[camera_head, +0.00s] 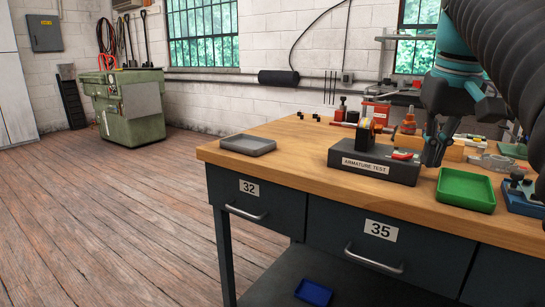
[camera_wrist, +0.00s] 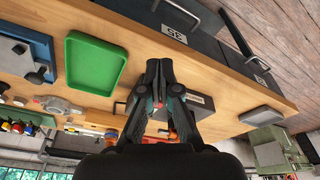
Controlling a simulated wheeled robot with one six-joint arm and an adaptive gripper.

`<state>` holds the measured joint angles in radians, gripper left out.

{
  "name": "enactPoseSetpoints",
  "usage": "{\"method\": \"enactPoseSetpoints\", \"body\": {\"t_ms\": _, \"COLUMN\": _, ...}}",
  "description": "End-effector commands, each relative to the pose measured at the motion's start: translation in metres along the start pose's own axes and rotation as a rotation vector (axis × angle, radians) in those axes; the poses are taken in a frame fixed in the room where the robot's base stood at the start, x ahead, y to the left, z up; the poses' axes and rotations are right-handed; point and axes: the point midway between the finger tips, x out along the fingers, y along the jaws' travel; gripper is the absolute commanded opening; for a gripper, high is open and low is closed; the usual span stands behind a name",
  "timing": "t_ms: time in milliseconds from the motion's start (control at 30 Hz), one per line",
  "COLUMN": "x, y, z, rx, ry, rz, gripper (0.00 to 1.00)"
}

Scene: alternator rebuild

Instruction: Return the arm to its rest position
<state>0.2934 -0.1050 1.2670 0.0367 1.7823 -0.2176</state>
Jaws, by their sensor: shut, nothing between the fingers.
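My gripper (camera_head: 437,152) hangs over the workbench, pointing down, between the black ARMATURE TEST box (camera_head: 372,168) and the green tray (camera_head: 466,206). My dark arm comes in from the upper right of the head view. In the wrist view my gripper (camera_wrist: 159,68) has its fingertips together with nothing between them. The green tray (camera_wrist: 96,65) lies left of the fingers there, and the test box (camera_wrist: 200,101) is partly hidden behind the right finger. Whether the fingertips clear the bench top by much is hard to tell.
The wooden bench (camera_head: 290,133) carries a grey tray (camera_head: 248,146) at its left corner and a blue fixture (camera_head: 522,208) at the right. Tools and small parts crowd the back. A blue tray (camera_head: 314,292) is on the lower shelf. The floor (camera_head: 110,215) left of the bench is clear.

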Motion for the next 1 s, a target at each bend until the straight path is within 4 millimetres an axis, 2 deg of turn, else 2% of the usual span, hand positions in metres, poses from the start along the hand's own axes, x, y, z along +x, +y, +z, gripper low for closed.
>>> {"method": "enactPoseSetpoints", "body": {"t_ms": 167, "x": 0.021, "y": -0.016, "z": 0.016, "rx": -0.008, "ry": 0.034, "rz": 0.003, "gripper": 0.0}}
{"method": "enactPoseSetpoints", "body": {"t_ms": 267, "x": 0.041, "y": -0.028, "z": 0.031, "rx": -0.014, "ry": 0.06, "rz": 0.004, "gripper": 0.0}}
{"method": "enactPoseSetpoints", "body": {"t_ms": 567, "x": 0.122, "y": -0.064, "z": 0.091, "rx": -0.033, "ry": 0.163, "rz": -0.001, "gripper": 0.0}}
{"method": "enactPoseSetpoints", "body": {"t_ms": 800, "x": 0.196, "y": -0.085, "z": 0.147, "rx": -0.05, "ry": 0.241, "rz": -0.016, "gripper": 0.0}}
{"method": "enactPoseSetpoints", "body": {"t_ms": 1000, "x": 0.239, "y": -0.093, "z": 0.179, "rx": -0.058, "ry": 0.282, "rz": -0.027, "gripper": 0.0}}
